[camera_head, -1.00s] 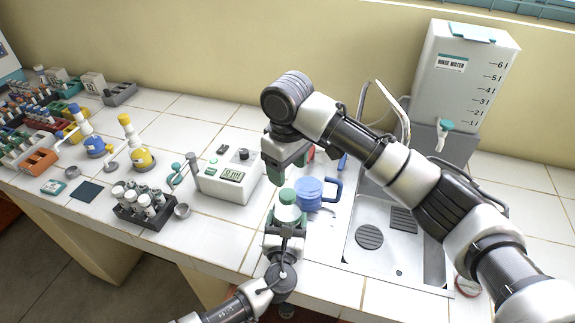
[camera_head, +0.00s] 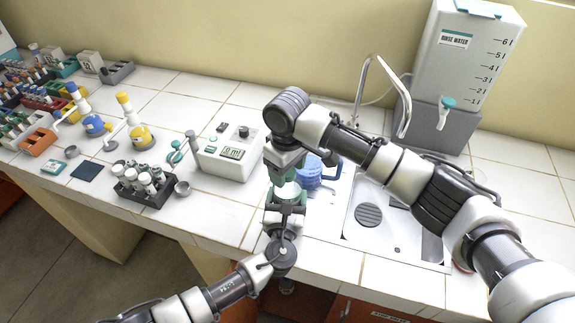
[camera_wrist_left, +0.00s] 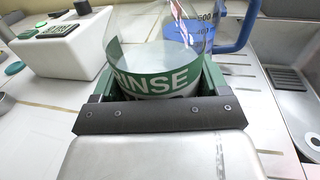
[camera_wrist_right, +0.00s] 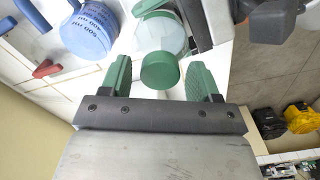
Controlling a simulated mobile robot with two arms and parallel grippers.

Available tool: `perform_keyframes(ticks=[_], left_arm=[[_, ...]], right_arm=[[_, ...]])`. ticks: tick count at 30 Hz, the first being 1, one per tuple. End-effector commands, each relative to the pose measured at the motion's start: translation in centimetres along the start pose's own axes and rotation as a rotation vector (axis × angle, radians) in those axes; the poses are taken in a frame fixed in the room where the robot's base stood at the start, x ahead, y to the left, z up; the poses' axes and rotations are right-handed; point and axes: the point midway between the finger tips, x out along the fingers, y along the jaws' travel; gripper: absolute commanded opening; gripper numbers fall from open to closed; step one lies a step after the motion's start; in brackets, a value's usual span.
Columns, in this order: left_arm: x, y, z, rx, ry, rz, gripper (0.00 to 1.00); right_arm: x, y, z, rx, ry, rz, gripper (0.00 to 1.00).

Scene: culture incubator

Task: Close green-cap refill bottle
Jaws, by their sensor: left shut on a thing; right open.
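The refill bottle (camera_head: 286,190) is a clear, round bottle with a green and white label, of which "RINSE" reads in the left wrist view (camera_wrist_left: 160,78). It stands upright in my left gripper (camera_head: 285,205), which is shut on its body. Its green cap (camera_wrist_right: 160,73) shows in the right wrist view, in line with the bottle top; whether it is seated tight I cannot tell. My right gripper (camera_head: 284,170) points down over the bottle. Its open fingers (camera_wrist_right: 160,80) stand either side of the cap, with gaps. In the head view this gripper hides the cap.
A blue measuring jug (camera_head: 310,172) stands close right of the bottle, with a sink (camera_head: 380,240) beyond. A white device with a display (camera_head: 228,155) is at left. A tube rack (camera_head: 145,187) stands further left. A rinse water tank (camera_head: 462,65) is at the back right.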

Motion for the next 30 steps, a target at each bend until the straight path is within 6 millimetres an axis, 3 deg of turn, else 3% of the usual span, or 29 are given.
perform_keyframes(ticks=[2, 11, 23, 26, 30], left_arm=[[0.02, 0.02, 0.03, 0.000, -0.001, 0.001, 0.09], [0.02, 0.03, 0.03, 0.000, -0.001, 0.001, 0.09], [0.02, 0.03, 0.03, 0.000, -0.001, 0.001, 0.09], [0.02, 0.03, 0.03, 0.000, -0.001, 0.001, 0.09], [0.02, 0.02, 0.03, 0.000, -0.001, 0.001, 0.09]], right_arm=[[0.00, 0.01, 0.01, 0.000, 0.000, 0.000, 0.56], [-0.02, 0.01, 0.01, 0.001, 0.000, 0.000, 0.10], [-0.02, 0.01, 0.01, 0.009, 0.000, 0.000, 0.05], [0.04, -0.07, 0.00, 0.088, 0.000, -0.003, 0.05], [0.09, -0.11, 0.00, 0.320, -0.001, -0.004, 0.08]])
